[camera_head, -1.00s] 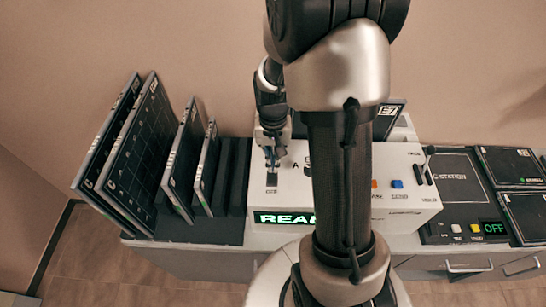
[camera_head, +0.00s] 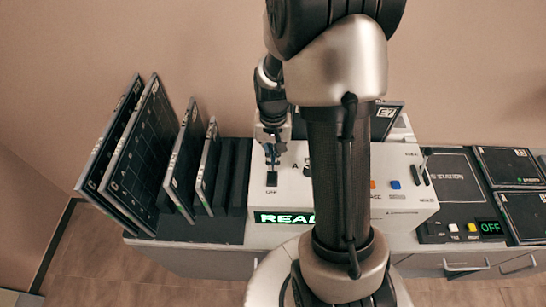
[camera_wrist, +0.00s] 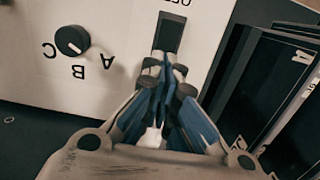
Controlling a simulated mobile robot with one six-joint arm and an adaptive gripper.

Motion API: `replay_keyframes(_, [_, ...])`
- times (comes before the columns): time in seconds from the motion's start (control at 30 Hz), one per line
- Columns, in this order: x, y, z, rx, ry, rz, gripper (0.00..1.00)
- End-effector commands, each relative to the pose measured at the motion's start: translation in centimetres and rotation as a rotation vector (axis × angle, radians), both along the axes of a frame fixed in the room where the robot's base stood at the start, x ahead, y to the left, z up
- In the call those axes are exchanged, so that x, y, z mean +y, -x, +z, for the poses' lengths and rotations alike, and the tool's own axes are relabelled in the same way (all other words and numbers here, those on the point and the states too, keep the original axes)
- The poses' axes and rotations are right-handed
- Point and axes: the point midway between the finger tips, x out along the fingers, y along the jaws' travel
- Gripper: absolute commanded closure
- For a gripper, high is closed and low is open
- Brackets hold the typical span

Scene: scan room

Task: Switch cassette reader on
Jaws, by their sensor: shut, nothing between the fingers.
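The cassette reader (camera_head: 405,208) is a white box on the counter, partly hidden behind my arm. Its front display (camera_head: 284,217) glows green with letters that read "REA" before my arm covers the rest. A black rocker switch (camera_head: 271,180) sits on its top at the left, and it also shows in the wrist view (camera_wrist: 169,33). My gripper (camera_head: 272,162) is shut and empty, with its fingertips (camera_wrist: 163,66) right beside or on the switch's near end in the wrist view. I cannot tell whether they touch it. A knob (camera_wrist: 72,40) marked A, B, C is beside the switch.
Several dark cassettes (camera_head: 143,150) stand tilted in a black rack (camera_head: 232,190) left of the reader. Orange and blue buttons (camera_head: 395,185) and a lever sit on the reader's right. A black station panel (camera_head: 455,190) shows "OFF" further right.

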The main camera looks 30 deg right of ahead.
Motion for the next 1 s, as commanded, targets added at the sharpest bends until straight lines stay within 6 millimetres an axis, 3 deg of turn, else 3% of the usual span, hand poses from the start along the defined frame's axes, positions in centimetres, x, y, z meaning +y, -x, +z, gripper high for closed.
replay_keyframes(0.27, [-0.1,-0.4,2.3,-0.001,0.0,0.001,1.0])
replay_keyframes(0.7, [-0.9,-2.0,11.2,-0.003,0.001,0.002,1.0])
replay_keyframes(1.0, [-1.2,-2.3,13.7,-0.001,0.0,0.002,1.0])
